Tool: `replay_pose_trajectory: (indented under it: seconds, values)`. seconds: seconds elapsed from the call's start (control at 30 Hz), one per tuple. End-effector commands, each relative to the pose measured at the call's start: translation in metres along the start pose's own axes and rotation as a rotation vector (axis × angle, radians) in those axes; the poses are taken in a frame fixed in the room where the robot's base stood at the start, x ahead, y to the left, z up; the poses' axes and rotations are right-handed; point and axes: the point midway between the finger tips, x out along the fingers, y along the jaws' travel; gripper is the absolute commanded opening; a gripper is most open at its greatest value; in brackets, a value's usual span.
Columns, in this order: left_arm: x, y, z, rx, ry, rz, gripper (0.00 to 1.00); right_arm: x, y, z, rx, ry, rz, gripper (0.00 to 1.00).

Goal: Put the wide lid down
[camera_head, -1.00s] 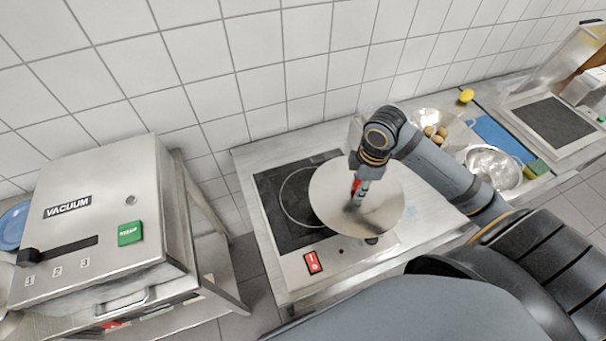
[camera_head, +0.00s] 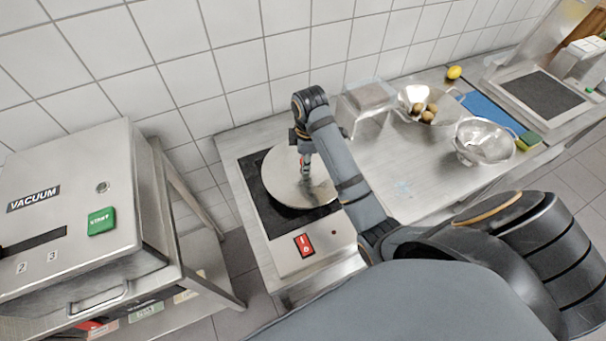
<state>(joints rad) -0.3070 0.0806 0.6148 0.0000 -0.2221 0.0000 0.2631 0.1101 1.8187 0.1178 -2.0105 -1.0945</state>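The wide lid (camera_head: 283,188) is a round, flat, shiny metal disc over the black induction hob (camera_head: 258,204). It covers most of the hob's cooking ring, and a dark edge shows under its front. I cannot tell whether it touches the hob or is slightly above it. My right gripper (camera_head: 305,170) points down at the lid's middle and appears shut on its handle, which the fingers mostly hide. My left gripper is not in view.
A vacuum machine (camera_head: 75,225) stands on the left. Right of the hob are a clear-sided container (camera_head: 368,97), a bowl of potatoes (camera_head: 412,96), a metal colander (camera_head: 484,140), a blue board (camera_head: 493,112) and a lemon (camera_head: 454,72).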

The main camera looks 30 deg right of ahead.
Motion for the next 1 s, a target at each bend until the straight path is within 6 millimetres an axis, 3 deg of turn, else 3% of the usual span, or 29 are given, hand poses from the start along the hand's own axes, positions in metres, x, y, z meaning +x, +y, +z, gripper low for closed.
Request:
replay_pose_trajectory:
  seconds: [0.17, 0.43, 0.77, 0.8, 0.93, 1.0]
  values:
    - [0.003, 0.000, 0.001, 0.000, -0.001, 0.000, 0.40, 0.002, 0.001, -0.002, 0.000, 0.001, 0.001, 0.00]
    - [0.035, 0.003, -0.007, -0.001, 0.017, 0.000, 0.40, 0.043, 0.003, -0.006, 0.000, -0.001, 0.000, 0.00]
    - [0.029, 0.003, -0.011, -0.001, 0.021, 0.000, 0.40, 0.042, 0.003, -0.006, 0.000, 0.000, 0.000, 0.00]
    - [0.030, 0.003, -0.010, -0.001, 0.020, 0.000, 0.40, 0.042, 0.003, -0.006, 0.000, 0.000, 0.000, 0.34]
    - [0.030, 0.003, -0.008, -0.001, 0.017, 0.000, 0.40, 0.042, 0.003, -0.006, 0.000, 0.000, 0.000, 0.52]
    - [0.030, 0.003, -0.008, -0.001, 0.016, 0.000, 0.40, 0.042, 0.003, -0.006, 0.000, 0.000, 0.000, 0.53]
